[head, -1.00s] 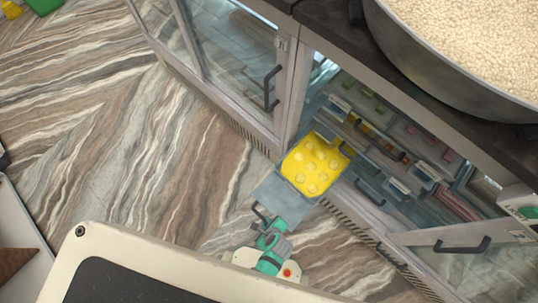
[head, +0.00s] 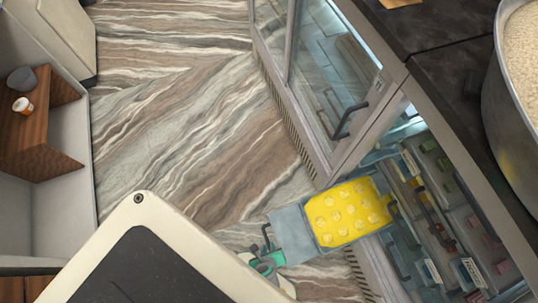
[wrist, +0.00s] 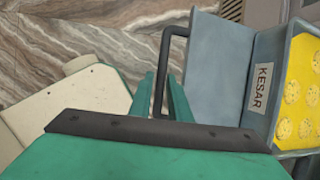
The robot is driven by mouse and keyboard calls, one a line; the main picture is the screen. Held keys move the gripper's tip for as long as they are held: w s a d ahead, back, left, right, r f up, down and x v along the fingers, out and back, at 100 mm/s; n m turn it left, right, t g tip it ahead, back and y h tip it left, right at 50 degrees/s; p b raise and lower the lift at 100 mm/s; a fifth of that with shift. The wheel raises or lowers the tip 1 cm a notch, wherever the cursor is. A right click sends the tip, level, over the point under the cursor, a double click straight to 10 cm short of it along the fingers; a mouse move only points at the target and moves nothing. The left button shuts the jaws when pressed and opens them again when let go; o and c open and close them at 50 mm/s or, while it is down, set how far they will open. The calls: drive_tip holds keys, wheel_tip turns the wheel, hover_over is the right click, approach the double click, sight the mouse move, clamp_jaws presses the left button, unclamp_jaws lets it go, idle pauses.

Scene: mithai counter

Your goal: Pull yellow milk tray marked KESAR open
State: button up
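The KESAR tray is a grey-blue drawer holding yellow milk sweets with round pieces on top. In the head view it juts out of the display cabinet, with its flat grey front part (head: 292,234) over the floor. In the wrist view the KESAR label (wrist: 263,87) is on the tray's grey wall (wrist: 282,50). A dark bar handle (wrist: 168,55) stands at the tray's front. My gripper (wrist: 161,95) has its green fingers on both sides of this bar, closed on it. In the head view my gripper (head: 266,258) is at the handle, partly hidden by my body.
The open cabinet bay holds several other trays (head: 430,200) behind the KESAR tray. A glass door with a dark handle (head: 350,112) stands beside it. A large metal pan (head: 512,110) sits on the dark counter. The striped floor (head: 190,110) is clear at left.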

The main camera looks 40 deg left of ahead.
drive_tip(key=shift+o, duration=1.2)
drive_tip(key=shift+s, duration=0.1)
drive_tip(key=v, duration=1)
drive_tip(key=shift+r, duration=0.35)
drive_tip(key=w+d+r+n+t+h, duration=0.1)
drive_tip(key=w+r+n+t, duration=0.1)
drive_tip(key=r+n, duration=0.6)
drive_tip(key=w+d+r+n+t, duration=0.1)
drive_tip(key=w+r+n+t, duration=0.2)
drive_tip(key=r+n+t, duration=0.2)
drive_tip(key=w+d+r+n+t+h, duration=0.1)
drive_tip(key=w+r+n+t, duration=0.2)
drive_tip(key=r+n, duration=0.8)
wheel_tip(320, 180, up, 6)
drive_tip(key=shift+d+r+t+h, duration=0.1)
drive_tip(key=shift+d+t+h, duration=0.25)
drive_tip(key=shift+t, duration=0.25)
